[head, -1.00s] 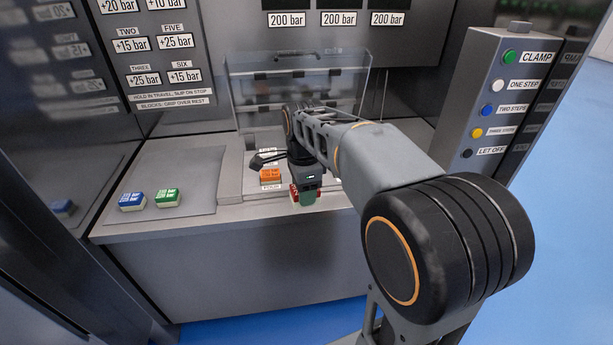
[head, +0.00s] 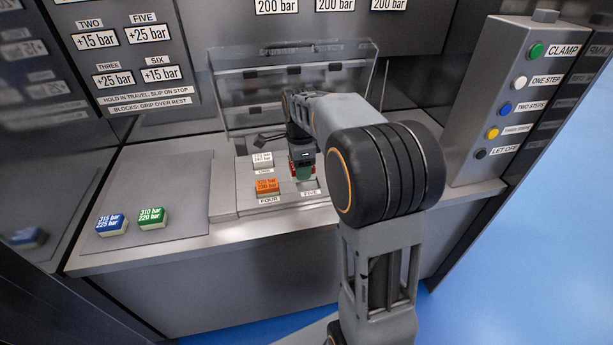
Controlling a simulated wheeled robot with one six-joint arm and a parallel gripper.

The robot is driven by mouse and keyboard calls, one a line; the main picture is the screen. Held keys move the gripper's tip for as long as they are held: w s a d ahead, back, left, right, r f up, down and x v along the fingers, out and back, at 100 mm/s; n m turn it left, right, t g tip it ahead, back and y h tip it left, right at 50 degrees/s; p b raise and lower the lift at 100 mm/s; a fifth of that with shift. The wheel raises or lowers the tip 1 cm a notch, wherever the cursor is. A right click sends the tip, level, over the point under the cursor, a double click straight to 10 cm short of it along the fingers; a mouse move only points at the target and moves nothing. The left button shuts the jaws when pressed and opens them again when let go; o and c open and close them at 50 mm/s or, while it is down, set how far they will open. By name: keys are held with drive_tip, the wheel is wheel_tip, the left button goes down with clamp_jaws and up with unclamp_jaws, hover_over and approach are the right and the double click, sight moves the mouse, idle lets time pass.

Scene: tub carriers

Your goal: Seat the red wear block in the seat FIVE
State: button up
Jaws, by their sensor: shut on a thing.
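The seat FIVE itself is mostly hidden by the gripper and block. I cannot tell whether the block touches the seat or hangs just above it.
An orange block (head: 267,185) sits at FOUR, left of my gripper. A pale block (head: 262,160) is at ONE behind it. Blue (head: 111,224) and green (head: 151,217) blocks lie on the left shelf. A clear raised guard (head: 290,85) stands behind. A button box (head: 508,100) stands right.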

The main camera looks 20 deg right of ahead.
hover_over(308, 187)
wheel_tip(308, 187, down, 6)
drive_tip(key=shift+a, duration=0.1)
drive_tip(key=shift+w+f, duration=0.1)
drive_tip(key=shift+f, duration=1.55)
drive_tip(key=shift+f, duration=0.1)
drive_tip(key=shift+f, duration=0.15)
drive_tip(key=o, duration=1)
drive_tip(key=shift+c, duration=0.2)
